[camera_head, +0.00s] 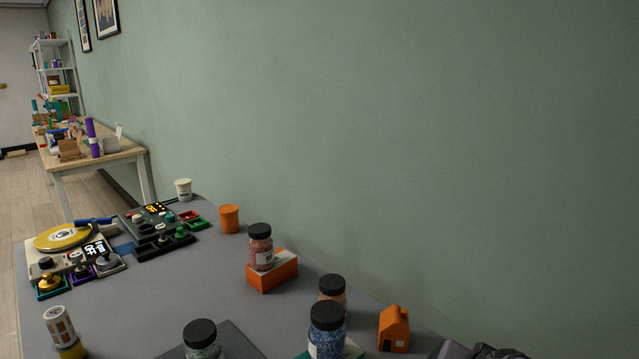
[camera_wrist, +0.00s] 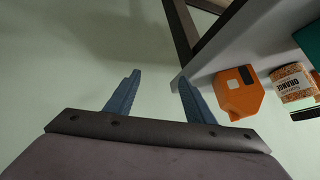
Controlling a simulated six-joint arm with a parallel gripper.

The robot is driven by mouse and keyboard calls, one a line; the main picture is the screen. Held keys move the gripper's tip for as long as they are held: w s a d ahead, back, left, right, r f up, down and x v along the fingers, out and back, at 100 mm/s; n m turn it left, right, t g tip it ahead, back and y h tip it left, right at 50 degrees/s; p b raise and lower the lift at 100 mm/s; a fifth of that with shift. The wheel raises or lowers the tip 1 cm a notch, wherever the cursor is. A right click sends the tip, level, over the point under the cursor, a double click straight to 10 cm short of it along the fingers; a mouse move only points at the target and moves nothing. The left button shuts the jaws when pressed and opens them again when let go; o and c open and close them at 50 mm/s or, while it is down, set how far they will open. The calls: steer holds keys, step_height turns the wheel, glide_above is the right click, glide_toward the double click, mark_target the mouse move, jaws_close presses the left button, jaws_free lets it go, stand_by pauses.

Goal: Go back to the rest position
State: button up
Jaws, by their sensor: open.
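My gripper (camera_wrist: 158,90) shows in the wrist view with its two blue fingers apart and nothing between them. An orange toy house (camera_wrist: 238,93) is just right of the fingers in that view, near the table edge. In the head view, dark parts of my arm show at the bottom right corner, near the orange house (camera_head: 394,329). The fingers cannot be made out in the head view.
The grey table (camera_head: 200,285) holds a pink-filled jar (camera_head: 261,249) on an orange block (camera_head: 272,272), a blue-filled jar (camera_head: 327,333), an orange-filled jar (camera_head: 333,290), an orange cup (camera_head: 229,218) and a yellow-disc device (camera_head: 68,237). A green wall (camera_head: 430,150) borders the table.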

steer(key=s+a+f+n+g+y+p, duration=0.1)
steer(key=s+a+f+n+g, duration=0.4)
steer(key=s, duration=0.4)
steer(key=s+a+f+n+g+y+p, duration=0.1)
steer(key=s+a+f+n+g, duration=0.2)
steer(key=s+a, duration=0.5)
step_height(320, 180, up, 24)
steer(key=d+m+p, duration=0.1)
steer(key=p, duration=2.4)
steer(key=shift+s+d, duration=0.15)
steer(key=shift+s, duration=0.05)
